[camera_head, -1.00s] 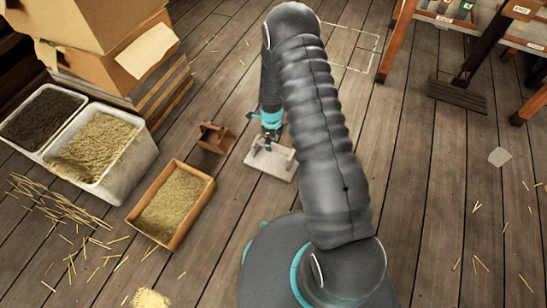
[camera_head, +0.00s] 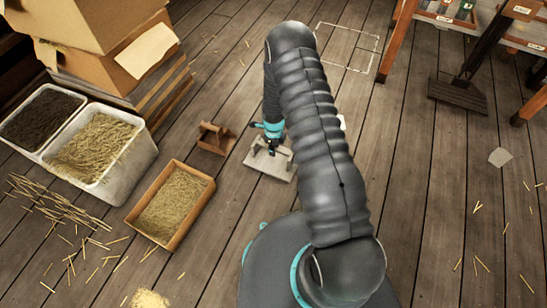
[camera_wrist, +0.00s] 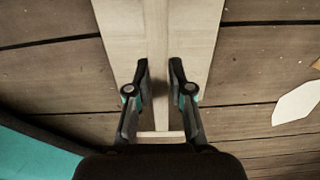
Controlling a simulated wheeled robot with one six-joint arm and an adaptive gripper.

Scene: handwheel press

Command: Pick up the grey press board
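The grey press board (camera_head: 281,174) lies on the wooden floor left of my arm in the head view, partly covered by my gripper (camera_head: 270,142). In the wrist view the board (camera_wrist: 198,30) is pale, with a narrow raised strip (camera_wrist: 156,25) along its middle. My gripper (camera_wrist: 159,72) is over the board, with one dark fingertip at each side of the strip. The fingertips are a small gap apart. I cannot tell whether they press on the strip or stand clear of it. The board appears flat on the floor.
A small brown wooden piece (camera_head: 215,138) stands just left of the board. A wooden tray of grain (camera_head: 206,200) and white bins (camera_head: 142,150) stand farther left. A wooden rack (camera_head: 392,45) is at the upper right. The floor right of my arm is mostly clear.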

